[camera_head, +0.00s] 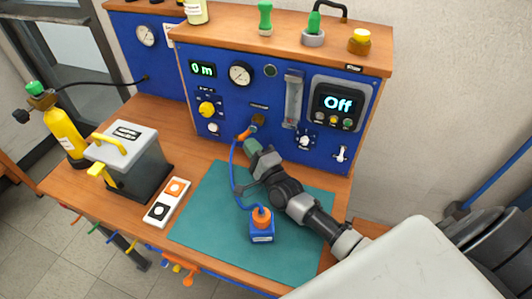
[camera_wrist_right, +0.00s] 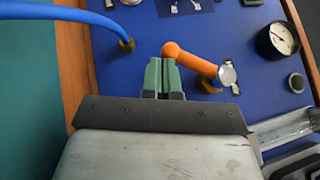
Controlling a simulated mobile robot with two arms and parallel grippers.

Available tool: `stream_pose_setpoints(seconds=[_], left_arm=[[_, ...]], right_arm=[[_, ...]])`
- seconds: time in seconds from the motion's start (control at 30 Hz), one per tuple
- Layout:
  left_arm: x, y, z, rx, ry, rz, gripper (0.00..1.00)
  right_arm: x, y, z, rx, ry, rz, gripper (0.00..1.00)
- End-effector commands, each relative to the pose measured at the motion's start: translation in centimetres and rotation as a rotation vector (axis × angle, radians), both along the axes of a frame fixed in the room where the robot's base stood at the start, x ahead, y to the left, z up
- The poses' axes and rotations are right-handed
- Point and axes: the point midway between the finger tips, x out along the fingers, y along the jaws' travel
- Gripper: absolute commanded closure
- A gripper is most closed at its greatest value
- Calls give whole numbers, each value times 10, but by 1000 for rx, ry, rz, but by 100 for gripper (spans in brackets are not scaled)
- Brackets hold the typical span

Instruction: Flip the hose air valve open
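The hose air valve has an orange lever (camera_head: 243,135) low on the front of the blue test panel, by a brass fitting (camera_head: 258,119). In the right wrist view the orange lever (camera_wrist_right: 192,59) runs from a silver pivot (camera_wrist_right: 228,74) to a rounded end at my fingertips. My right gripper (camera_head: 250,146) reaches up to the lever from below. In the wrist view its green fingers (camera_wrist_right: 163,68) are close together, with nothing seen between them. The lever's end is just beyond the tips; I cannot tell if they touch. My left gripper is not in view.
A blue hose (camera_head: 233,175) runs from the panel to a blue box with an orange top (camera_head: 262,226) on the green mat (camera_head: 205,215). A grey case (camera_head: 130,165), a switch block (camera_head: 166,202) and a yellow bottle (camera_head: 64,132) stand left. Panel knobs and gauges surround the valve.

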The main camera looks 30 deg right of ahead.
Motion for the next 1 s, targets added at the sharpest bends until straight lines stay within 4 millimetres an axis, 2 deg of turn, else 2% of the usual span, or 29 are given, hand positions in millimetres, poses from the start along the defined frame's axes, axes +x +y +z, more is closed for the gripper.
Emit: stream_pose_setpoints(seconds=[0.43, 1.0], left_arm=[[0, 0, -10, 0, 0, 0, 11], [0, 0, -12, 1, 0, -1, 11]], right_arm=[[19, 17, 8, 1, 0, -1, 100], [27, 24, 15, 1, 1, 0, 100]])
